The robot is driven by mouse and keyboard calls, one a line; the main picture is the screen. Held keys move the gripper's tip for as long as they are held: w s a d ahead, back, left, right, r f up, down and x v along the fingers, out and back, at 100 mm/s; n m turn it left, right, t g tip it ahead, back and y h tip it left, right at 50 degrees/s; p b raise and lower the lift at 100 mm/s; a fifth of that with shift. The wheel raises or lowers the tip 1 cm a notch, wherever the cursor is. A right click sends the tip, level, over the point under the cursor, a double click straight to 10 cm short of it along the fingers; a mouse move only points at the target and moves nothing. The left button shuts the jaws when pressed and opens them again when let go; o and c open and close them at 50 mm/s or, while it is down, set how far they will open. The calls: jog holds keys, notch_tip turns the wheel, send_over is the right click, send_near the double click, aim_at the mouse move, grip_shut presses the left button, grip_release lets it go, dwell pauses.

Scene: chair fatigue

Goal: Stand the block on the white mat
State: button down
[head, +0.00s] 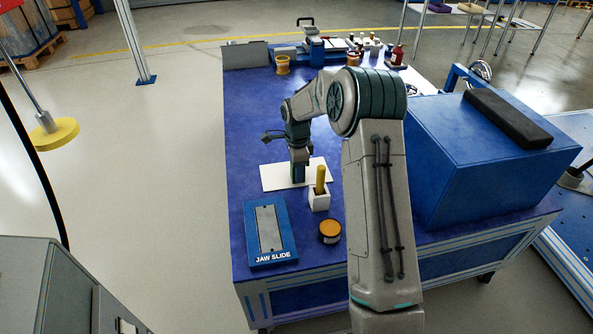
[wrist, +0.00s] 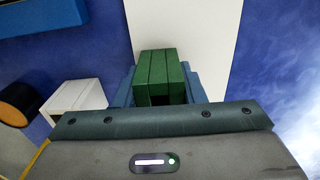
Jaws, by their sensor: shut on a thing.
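The green block (wrist: 158,68) shows in the wrist view between the blue fingers of my gripper (wrist: 158,84), which is shut on it. In the head view my gripper (head: 298,174) points down over the white mat (head: 275,178). The mat also shows in the wrist view (wrist: 180,22), behind the block. The block is mostly hidden by the fingers in the head view. I cannot tell whether its lower end touches the mat.
A white holder (head: 319,202) with a yellow-handled item stands close beside the mat, and an orange-topped tin (head: 329,231) is nearer. A blue "JAW SLIDE" tray (head: 283,236) lies at the front left. A large blue box (head: 480,165) stands right. The tabletop left of the mat is clear.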

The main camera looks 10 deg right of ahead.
jog(key=shift+f, duration=0.15)
jog(key=c, duration=0.9)
grip_release()
notch_tip(320, 180, up, 12)
jog(key=p, duration=0.4)
jog(key=s+r+n, duration=0.4)
jog(key=s+r, duration=0.1)
jog(key=s, duration=0.2)
jog(key=s+n, duration=0.4)
jog(key=s, duration=0.5)
jog(key=s+r+n, duration=0.1)
jog(key=s+n, duration=0.4)
jog(key=s, duration=0.4)
jog(key=s+r+n+t, duration=0.1)
jog(key=s+n, duration=0.4)
jog(key=s, duration=0.4)
jog(key=shift+s+a+r, duration=0.15)
jog(key=shift+s+a, duration=0.15)
jog(key=shift+a, duration=0.05)
